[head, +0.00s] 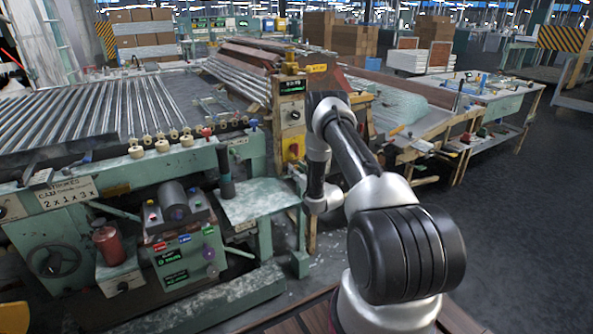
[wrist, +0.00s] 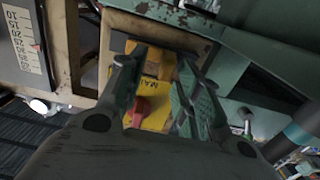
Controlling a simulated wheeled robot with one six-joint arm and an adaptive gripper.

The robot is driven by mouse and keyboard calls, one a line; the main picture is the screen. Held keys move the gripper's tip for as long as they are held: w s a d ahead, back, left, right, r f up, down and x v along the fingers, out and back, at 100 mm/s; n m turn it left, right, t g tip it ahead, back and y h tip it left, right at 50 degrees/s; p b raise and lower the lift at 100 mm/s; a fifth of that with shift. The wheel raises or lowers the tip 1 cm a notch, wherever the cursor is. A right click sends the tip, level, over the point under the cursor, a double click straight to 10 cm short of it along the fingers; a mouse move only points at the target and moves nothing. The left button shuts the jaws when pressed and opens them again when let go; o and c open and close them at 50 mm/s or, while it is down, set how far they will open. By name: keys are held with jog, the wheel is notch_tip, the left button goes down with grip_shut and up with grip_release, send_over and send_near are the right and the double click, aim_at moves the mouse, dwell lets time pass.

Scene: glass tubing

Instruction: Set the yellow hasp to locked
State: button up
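The yellow hasp (head: 293,149) is on the front of a tan upright box, at the left of my arm in the head view. In the wrist view a yellow plate (wrist: 156,88) with dark lettering shows between my fingers, with a red part (wrist: 139,108) at its lower left. I cannot tell which part of the yellow piece moves, or its setting. My gripper (wrist: 158,68) is open, its two fingers spread on either side of the yellow plate. In the head view my fingers cannot be made out clearly.
A tan control box (head: 291,105) with a dial stands above the hasp. A green machine bench (head: 150,160) with rollers (head: 110,105) lies to the left, and a small green shelf (head: 258,203) juts out below. The dark floor (head: 510,190) on the right is clear.

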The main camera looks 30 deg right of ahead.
jog(key=s, duration=1.1)
jog(key=shift+s+d, duration=0.15)
jog(key=shift+d, duration=0.05)
